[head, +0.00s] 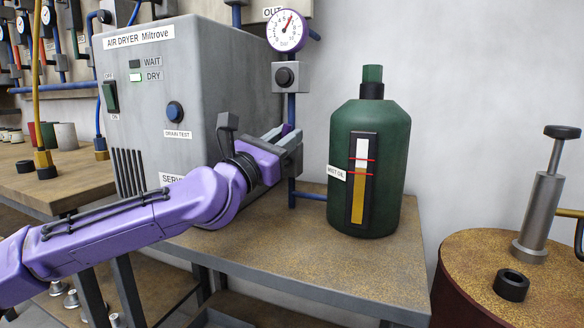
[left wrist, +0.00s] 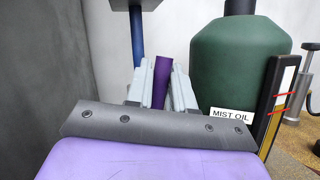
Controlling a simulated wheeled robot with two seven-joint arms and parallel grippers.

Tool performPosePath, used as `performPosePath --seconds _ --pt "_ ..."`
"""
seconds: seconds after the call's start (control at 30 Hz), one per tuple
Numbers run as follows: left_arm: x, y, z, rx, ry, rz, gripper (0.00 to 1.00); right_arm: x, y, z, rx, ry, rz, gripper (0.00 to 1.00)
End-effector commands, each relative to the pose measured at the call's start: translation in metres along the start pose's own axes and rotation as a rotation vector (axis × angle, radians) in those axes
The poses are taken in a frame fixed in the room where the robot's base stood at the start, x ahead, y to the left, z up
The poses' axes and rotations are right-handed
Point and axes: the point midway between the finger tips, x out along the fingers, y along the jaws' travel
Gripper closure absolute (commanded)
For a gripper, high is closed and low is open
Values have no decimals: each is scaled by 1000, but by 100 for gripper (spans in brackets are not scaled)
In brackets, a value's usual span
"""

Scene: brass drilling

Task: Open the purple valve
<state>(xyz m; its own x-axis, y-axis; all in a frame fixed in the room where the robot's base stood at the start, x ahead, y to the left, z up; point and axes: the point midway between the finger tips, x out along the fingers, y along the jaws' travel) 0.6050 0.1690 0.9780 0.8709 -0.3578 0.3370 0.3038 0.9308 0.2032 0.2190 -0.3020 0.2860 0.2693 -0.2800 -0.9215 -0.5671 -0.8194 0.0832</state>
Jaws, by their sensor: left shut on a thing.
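The purple valve handle (left wrist: 161,82) stands between the two grey fingers of my left gripper (left wrist: 161,88) in the left wrist view, and the fingers are shut on it. In the head view my left gripper (head: 290,138) reaches to the right of the air dryer, at the blue vertical pipe (head: 291,107). Only a small dark purple bit of the handle (head: 287,129) shows there above the fingers. The valve body is hidden behind the gripper. My right gripper is in neither view.
A grey air dryer (head: 195,75) stands close on the left. A green mist oil bottle (head: 395,150) stands close on the right. A gauge (head: 287,31) and black knob (head: 286,76) sit above on the pipe. The bench's (head: 330,265) front right is clear.

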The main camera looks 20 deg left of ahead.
Motion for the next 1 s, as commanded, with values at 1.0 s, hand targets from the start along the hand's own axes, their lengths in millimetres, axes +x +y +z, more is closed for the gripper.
performPosePath --seconds 1.0 --pt "-3 13 -1 -205 -42 86 75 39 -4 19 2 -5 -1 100"
